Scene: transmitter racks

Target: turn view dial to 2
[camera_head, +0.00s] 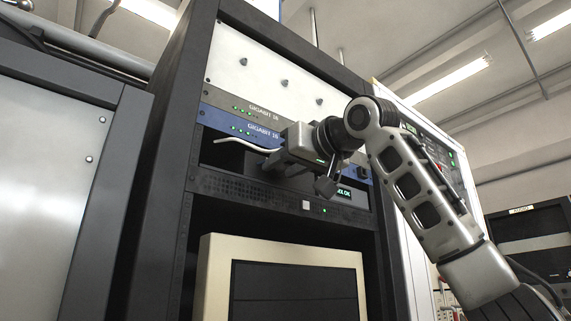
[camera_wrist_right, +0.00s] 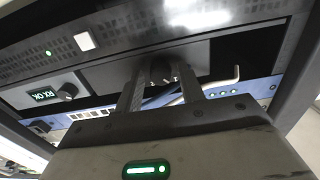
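A dark round dial (camera_wrist_right: 163,68) sits on a dark panel in the right wrist view, with small pale marks beside it that I cannot read. My right gripper (camera_wrist_right: 161,80) has its two fingers apart, one on each side of this dial; gaps seem to show between fingers and dial. In the head view my right gripper (camera_head: 274,164) is at the rack's dark unit, and its body hides the dial. A second dark knob (camera_wrist_right: 67,91) stands beside a green lit display (camera_wrist_right: 43,95). No label naming the view dial is legible. My left gripper is not in view.
Two network units, one grey (camera_head: 265,106) and one blue (camera_head: 247,127), sit above the dark unit. A pale bent rod (camera_head: 240,142) sticks out near the gripper. A perforated panel (camera_head: 240,187) and a beige-framed unit (camera_head: 215,280) are below. The rack's left post (camera_head: 170,140) is close.

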